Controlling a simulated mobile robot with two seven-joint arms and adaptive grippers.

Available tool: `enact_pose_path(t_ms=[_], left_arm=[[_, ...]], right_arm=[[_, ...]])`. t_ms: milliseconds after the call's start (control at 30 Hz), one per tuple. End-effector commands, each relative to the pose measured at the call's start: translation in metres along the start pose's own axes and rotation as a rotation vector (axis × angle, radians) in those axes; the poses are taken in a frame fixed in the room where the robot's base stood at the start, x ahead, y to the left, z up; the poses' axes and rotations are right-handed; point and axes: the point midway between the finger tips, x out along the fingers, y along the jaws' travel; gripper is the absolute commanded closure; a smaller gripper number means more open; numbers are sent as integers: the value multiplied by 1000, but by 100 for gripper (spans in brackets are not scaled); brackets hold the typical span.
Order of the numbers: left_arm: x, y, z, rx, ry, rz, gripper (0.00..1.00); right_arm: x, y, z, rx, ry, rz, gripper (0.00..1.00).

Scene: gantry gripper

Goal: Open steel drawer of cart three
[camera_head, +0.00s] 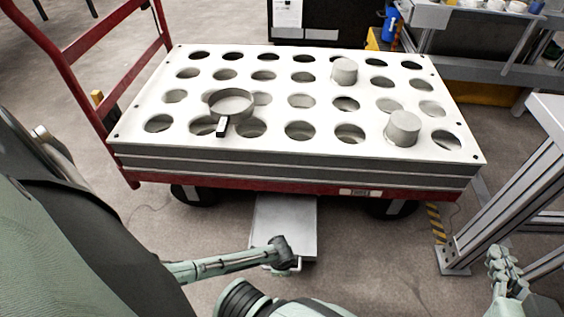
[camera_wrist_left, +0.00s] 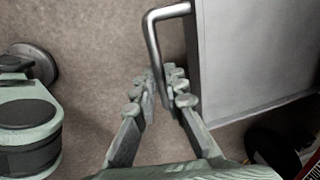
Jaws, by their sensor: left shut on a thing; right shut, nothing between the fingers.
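The steel drawer (camera_head: 283,220) sticks out from under the front of the red cart (camera_head: 250,185), whose small front plate (camera_head: 360,192) appears to read THREE. The drawer also shows in the left wrist view (camera_wrist_left: 255,60), with its bent metal bar handle (camera_wrist_left: 152,35) on its front. My left gripper (camera_head: 286,264) is at the drawer's front end. In the left wrist view its fingers (camera_wrist_left: 165,92) are shut on the handle, one on each side of the bar. My right gripper (camera_head: 503,272) is shut and empty at the lower right, away from the drawer.
The cart's white top (camera_head: 215,92) has rows of round holes, with a handled pan (camera_head: 232,103) and two grey cylinders (camera_head: 403,128) on it. A metal frame (camera_head: 500,195) stands at the right. A cluttered bench (camera_head: 470,30) stands behind. Floor shows around the drawer.

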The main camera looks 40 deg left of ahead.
Motion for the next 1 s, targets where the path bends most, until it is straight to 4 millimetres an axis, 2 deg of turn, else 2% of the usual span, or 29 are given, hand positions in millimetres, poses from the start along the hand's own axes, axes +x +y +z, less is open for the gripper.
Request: enact_pose_path(t_ms=[333,367,533,833,1000], left_arm=[[0,0,0,0,0,0,100],[0,0,0,0,0,0,88],[0,0,0,0,0,0,68],[-1,0,0,0,1,0,68],[-15,0,0,1,2,-1,68]], right_arm=[[0,0,1,0,-5,1,100],[0,0,1,0,-5,1,100],[0,0,1,0,-4,1,100],[0,0,1,-1,-5,0,100],[0,0,1,-1,-4,0,100]])
